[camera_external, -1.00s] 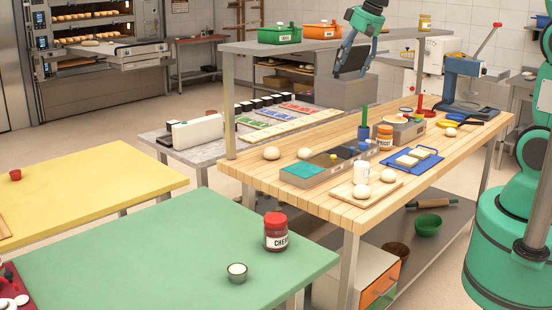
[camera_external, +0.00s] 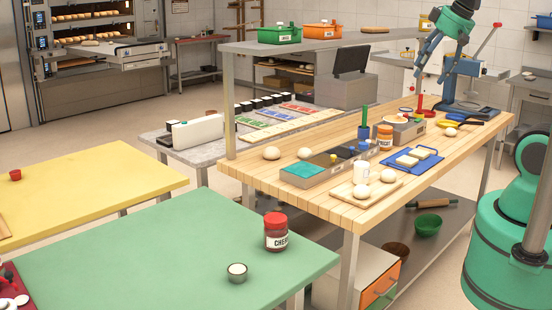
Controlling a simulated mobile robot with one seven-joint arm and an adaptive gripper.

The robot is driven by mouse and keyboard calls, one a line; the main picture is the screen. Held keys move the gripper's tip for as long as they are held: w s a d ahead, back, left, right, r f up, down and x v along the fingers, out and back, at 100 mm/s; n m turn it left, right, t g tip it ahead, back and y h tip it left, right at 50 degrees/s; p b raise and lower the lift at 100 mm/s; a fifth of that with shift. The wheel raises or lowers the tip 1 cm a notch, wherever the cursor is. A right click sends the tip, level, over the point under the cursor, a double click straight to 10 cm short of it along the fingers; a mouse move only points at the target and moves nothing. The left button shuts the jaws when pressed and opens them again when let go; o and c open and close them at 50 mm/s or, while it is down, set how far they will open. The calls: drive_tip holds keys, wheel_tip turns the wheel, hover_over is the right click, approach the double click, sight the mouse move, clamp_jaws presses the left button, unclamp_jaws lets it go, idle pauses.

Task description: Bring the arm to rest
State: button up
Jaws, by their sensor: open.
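My gripper (camera_external: 430,72) hangs in the air at the upper right of the external view, in front of the shelf's right end. It points downward and its fingers are apart, with nothing seen between them. It is well above the wooden table (camera_external: 330,202) and appears close to the blue press-like device (camera_external: 462,75) in the picture; the gap in depth cannot be told. My green arm runs up out of the frame at the top right.
A raised shelf (camera_external: 300,46) carries a green bin (camera_external: 279,34) and an orange bin (camera_external: 322,31). A green table (camera_external: 170,250) is in front.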

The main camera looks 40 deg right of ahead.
drive_tip(key=s+f, duration=0.2)
drive_tip(key=s, duration=0.4)
drive_tip(key=shift+s+d+f, duration=0.15)
drive_tip(key=shift+d, duration=0.1)
